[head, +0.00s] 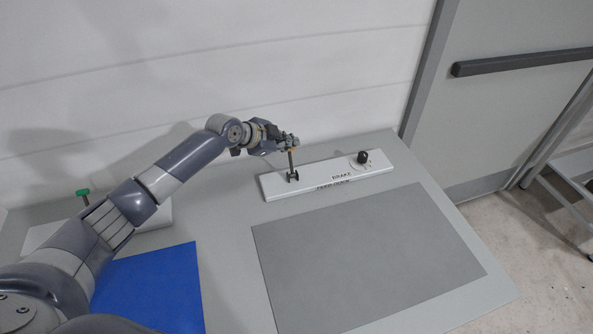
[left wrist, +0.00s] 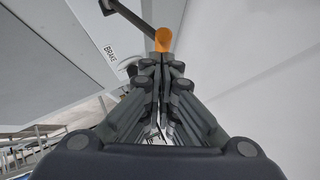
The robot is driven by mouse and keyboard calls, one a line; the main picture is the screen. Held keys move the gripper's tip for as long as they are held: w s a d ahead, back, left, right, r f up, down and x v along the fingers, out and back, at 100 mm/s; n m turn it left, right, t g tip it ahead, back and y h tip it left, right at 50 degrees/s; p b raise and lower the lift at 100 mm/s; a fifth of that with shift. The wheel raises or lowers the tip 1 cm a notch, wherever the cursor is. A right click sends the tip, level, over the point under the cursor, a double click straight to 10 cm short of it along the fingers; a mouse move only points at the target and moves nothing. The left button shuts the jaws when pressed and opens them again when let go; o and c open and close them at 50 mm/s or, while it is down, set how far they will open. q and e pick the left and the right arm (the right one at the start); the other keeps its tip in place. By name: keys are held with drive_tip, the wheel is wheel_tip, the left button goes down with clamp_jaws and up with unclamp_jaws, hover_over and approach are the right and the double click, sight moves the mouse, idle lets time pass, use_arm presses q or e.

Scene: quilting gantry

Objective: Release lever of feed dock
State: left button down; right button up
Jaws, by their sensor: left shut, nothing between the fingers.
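The feed dock (head: 325,178) is a long white panel lying at the back of the grey table, with dark lettering on its front edge. Its lever (head: 292,167) is a thin dark rod near the panel's left end, standing roughly upright with an orange tip. In the left wrist view the orange tip (left wrist: 163,40) is just ahead of my fingertips, and the rod runs off to the upper left. My left gripper (head: 293,142) is shut and empty, close to the lever's top; whether it touches is unclear. It fills the lower left wrist view (left wrist: 163,65). My right gripper is out of view.
A black knob (head: 363,157) stands on the panel's right part, near the word BRAKE. A white panel with a green-topped lever (head: 83,194) is at left. A blue sheet (head: 150,290) and a grey mat (head: 365,255) lie in front. The white wall is close behind.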

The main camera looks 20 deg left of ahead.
use_arm(q)
drive_tip(key=shift+w+r+p, duration=0.1)
drive_tip(key=shift+r+p, duration=0.35)
drive_tip(key=shift+r, duration=0.4)
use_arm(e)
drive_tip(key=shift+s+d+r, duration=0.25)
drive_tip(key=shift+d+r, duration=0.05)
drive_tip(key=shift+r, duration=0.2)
use_arm(q)
drive_tip(key=w+d+r+v, duration=0.1)
drive_tip(key=r+v, duration=0.1)
drive_tip(key=v, duration=1.1)
drive_tip(key=shift+w+d, duration=0.15)
drive_tip(key=shift+d, duration=0.1)
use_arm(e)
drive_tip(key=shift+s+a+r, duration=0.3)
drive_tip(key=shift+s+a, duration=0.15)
use_arm(q)
drive_tip(key=shift+p, duration=0.3)
